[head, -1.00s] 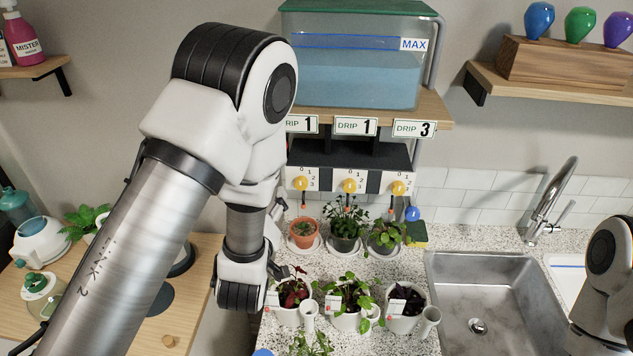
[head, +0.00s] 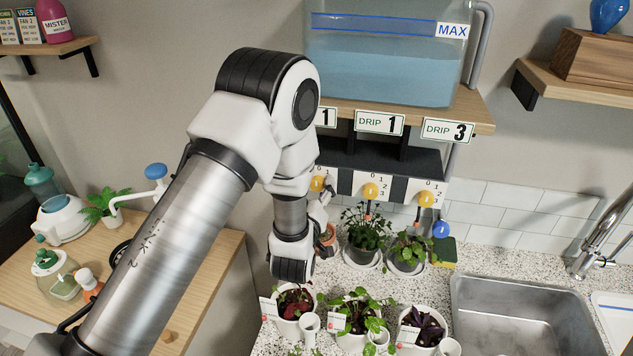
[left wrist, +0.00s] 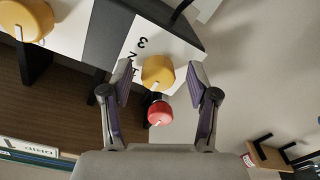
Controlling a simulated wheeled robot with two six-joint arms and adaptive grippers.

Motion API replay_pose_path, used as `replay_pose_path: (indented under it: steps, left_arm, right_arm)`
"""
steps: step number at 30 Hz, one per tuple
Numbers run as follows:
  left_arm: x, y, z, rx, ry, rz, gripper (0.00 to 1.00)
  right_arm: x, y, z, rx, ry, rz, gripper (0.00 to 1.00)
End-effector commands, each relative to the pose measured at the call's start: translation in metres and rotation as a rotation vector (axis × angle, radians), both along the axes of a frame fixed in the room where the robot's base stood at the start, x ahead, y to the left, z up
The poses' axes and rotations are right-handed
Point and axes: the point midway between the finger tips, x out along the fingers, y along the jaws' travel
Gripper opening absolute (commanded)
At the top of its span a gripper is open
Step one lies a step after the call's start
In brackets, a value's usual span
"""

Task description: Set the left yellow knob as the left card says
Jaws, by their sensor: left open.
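The left yellow knob (head: 317,183) sits on the left white dial plate under the tank shelf, partly hidden by my arm. In the left wrist view the knob (left wrist: 158,73) shows between my fingers beside the digits 1, 2 and 3, its white mark pointing down and slightly left. I cannot tell which number it marks. The left card (head: 326,117) shows a 1; its word is hidden by my arm. My left gripper (head: 324,200) is open just in front of the knob; its fingers (left wrist: 161,82) stand either side, apparently apart from it. My right gripper is out of view.
The middle yellow knob (head: 370,191) and right yellow knob (head: 425,199) are close on the right. A red round part (left wrist: 160,113) is near my fingers. Potted plants (head: 362,238) stand on the counter below. The sink (head: 520,310) is at the right.

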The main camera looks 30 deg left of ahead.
Motion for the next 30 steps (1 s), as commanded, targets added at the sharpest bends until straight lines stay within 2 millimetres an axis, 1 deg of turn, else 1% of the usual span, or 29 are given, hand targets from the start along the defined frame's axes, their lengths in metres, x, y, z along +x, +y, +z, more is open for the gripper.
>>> replay_pose_path:
  steps: [2,7,8,9,11,12,13,23,30]
  left_arm:
    - [0.004,0.001,0.0,0.0,0.0,0.0,0.6]
    - [0.004,0.001,-0.001,0.001,0.0,-0.001,0.6]
    - [0.004,0.001,-0.001,0.001,0.0,-0.001,0.56]
    - [0.004,0.001,-0.001,0.001,0.001,-0.001,0.42]
    - [0.004,0.001,-0.001,0.001,0.0,-0.001,0.21]
    - [0.004,0.001,-0.001,0.001,0.0,-0.001,0.07]
    - [0.004,0.001,-0.001,0.001,0.0,-0.001,0.0]
    - [0.004,0.001,-0.001,0.019,0.003,0.0,0.0]
    - [0.003,0.001,-0.002,0.113,0.027,0.0,0.0]
  right_arm:
    - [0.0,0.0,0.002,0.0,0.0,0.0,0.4]
    - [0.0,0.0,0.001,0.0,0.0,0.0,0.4]
    - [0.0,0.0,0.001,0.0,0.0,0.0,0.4]
    - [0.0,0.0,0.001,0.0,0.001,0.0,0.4]
    - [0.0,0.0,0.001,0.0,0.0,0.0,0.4]
    - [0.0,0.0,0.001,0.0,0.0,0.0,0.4]
    - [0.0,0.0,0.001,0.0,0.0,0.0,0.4]
    - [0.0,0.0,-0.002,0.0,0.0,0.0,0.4]
    - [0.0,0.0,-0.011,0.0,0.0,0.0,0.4]
